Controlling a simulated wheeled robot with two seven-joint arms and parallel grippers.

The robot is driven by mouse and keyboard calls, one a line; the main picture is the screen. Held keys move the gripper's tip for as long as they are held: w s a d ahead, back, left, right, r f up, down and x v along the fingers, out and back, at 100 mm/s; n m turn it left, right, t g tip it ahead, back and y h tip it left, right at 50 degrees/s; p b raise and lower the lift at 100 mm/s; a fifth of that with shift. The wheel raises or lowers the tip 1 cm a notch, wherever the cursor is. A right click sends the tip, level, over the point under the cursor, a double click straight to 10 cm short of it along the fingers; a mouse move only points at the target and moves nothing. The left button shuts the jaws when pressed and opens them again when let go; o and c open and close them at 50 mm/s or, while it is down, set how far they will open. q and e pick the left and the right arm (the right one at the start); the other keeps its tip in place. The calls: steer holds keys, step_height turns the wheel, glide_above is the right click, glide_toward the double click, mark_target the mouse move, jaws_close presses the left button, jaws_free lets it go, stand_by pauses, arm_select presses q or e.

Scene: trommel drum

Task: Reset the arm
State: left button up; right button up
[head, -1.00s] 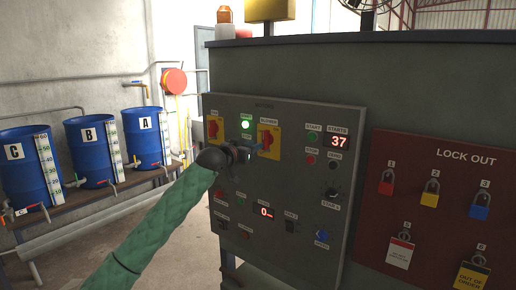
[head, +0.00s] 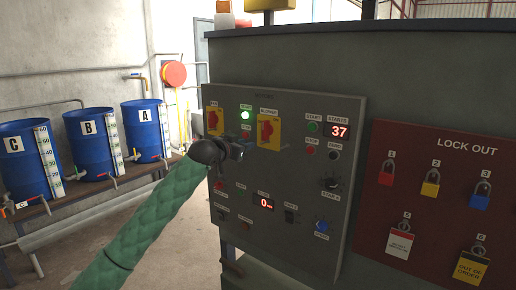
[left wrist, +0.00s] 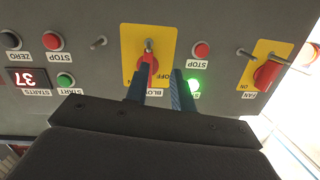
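My left gripper (head: 238,151) is in front of the left part of the grey control panel (head: 297,171), below the fan and blower switches. In the left wrist view, upside down, its two fingers (left wrist: 162,72) stand apart with nothing held between them. One finger overlaps the red handle of the blower switch (left wrist: 145,72); I cannot tell whether they touch. The blower switch, on a yellow plate, also shows in the head view (head: 267,131). A lit green start button (left wrist: 194,86) is beside the other finger. My right gripper is not in view.
A fan switch (head: 213,120) is at the panel's upper left. The starts display (head: 339,132) reads 37. A dark red lockout board (head: 432,200) with several padlocks is at right. Blue drums A (head: 143,130), B (head: 88,145) and C (head: 27,160) stand on a bench at left.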

arm_select(q)
steer(key=s+a+r+y, duration=0.1)
steer(key=a+r+y, duration=0.1)
steer(key=a+y, duration=0.15)
steer(key=s+a+f+n+g+y, duration=0.15)
steer(key=s+f, duration=0.55)
steer(key=f, duration=0.8)
steer(key=s+a+f+n+g+y, duration=0.1)
steer(key=s+a+f+g+y, duration=0.15)
steer(key=s+f, duration=0.85)
steer(key=s+a+f+n+g+y, duration=0.1)
steer(key=s+a+f+n, duration=0.2)
steer(key=f, duration=1.7)
steer(key=s+f+g, duration=0.2)
steer(key=s+f, duration=0.7)
steer(key=s, duration=0.4)
steer(key=s+f+g, duration=0.3)
steer(key=s+f, duration=0.7)
steer(key=s, duration=0.4)
steer(key=s+f+g, duration=0.2)
steer(key=s+f, duration=0.7)
steer(key=s, duration=0.5)
steer(key=shift+d+f+g+h, duration=0.15)
steer(key=shift+d+g+h, duration=0.15)
steer(key=shift+d+h, duration=0.05)
steer(key=shift+w+n, duration=0.15)
steer(key=shift+n, duration=0.1)
